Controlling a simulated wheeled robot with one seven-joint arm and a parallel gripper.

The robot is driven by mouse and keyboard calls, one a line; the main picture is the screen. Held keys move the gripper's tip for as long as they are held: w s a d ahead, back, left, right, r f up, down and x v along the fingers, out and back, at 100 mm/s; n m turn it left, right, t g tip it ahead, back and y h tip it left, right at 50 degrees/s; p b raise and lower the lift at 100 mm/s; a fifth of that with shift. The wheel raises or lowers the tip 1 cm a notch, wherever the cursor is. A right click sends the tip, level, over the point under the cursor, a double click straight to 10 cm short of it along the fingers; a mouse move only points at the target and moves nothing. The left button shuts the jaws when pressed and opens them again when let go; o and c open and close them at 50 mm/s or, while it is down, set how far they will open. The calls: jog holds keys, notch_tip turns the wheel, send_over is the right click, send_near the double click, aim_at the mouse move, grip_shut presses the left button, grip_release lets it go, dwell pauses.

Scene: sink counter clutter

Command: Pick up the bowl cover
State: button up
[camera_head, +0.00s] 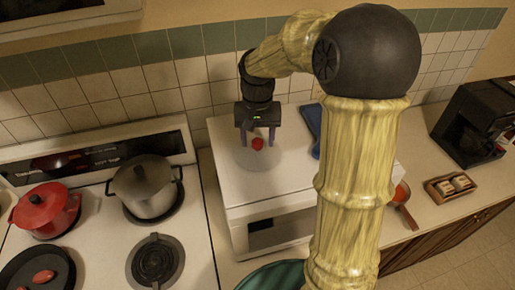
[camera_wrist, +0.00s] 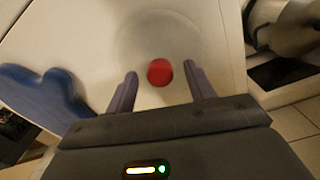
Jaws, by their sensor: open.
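The bowl cover (camera_head: 262,162) looks like a pale, see-through disc with a round red knob (camera_head: 257,144) on top. It lies on the white microwave-like box (camera_head: 225,141). In the wrist view the cover's faint round outline (camera_wrist: 160,32) blends with the white surface, and the red knob (camera_wrist: 159,72) stands out. My gripper (camera_head: 260,141) points down over the cover and is open. In the wrist view its two purple-grey fingers (camera_wrist: 160,71) show on either side of the knob, with a gap on each side. The exact height of the fingertips against the knob is hard to tell.
A blue object (camera_head: 310,121) lies on the box at the right; it also shows in the wrist view (camera_wrist: 40,97). The stove with a grey pot (camera_head: 146,187) and red pot (camera_head: 45,209) is at left. A coffee maker (camera_head: 472,125) and small tray (camera_head: 451,187) stand right.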

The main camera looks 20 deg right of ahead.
aim_at(258, 141)
dwell(0.4)
grip_shut()
jog(key=shift+r, duration=0.15)
notch_tip(258, 141, up, 10)
jog(key=b, duration=0.2)
dwell(0.3)
dwell(0.5)
